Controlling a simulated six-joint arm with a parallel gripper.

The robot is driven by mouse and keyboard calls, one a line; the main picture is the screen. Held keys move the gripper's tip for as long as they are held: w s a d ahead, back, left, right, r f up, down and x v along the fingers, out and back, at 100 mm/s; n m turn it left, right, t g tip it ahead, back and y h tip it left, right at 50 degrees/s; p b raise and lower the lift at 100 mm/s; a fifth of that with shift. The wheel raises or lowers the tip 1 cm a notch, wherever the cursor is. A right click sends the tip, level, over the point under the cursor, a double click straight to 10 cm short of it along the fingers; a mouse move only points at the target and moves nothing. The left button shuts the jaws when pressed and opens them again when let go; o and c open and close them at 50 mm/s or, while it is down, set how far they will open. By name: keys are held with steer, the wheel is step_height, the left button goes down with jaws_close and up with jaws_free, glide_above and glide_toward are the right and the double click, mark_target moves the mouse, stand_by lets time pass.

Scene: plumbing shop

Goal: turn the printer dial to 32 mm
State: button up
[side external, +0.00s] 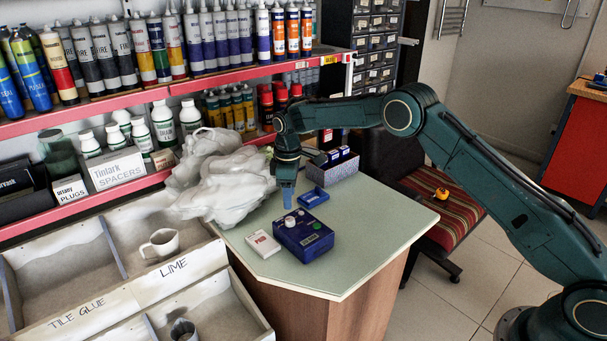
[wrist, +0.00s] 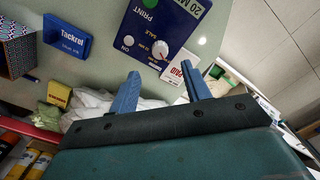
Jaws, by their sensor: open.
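The printer (side external: 305,238) is a blue box on the pale green counter. Its white dial (side external: 290,221) sits on top towards the left. In the wrist view the printer (wrist: 165,20) shows at the top, with the words PRINT and ON and a cut-off "20 M" label. The dial (wrist: 160,48) has a red mark and small figures beside it; its setting is too small to read surely. My gripper (side external: 287,200) points down just above and behind the dial. In the wrist view my gripper (wrist: 160,70) is open and empty, fingers apart, with the dial beyond the gap between the tips.
A small white box (side external: 263,244) lies left of the printer. A crumpled plastic bag (side external: 225,180) lies close on the left. The counter's right front (side external: 370,245) is clear.

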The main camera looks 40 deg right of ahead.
mark_target(290, 219)
steer(key=shift+f, duration=3.85)
steer(key=c, duration=1)
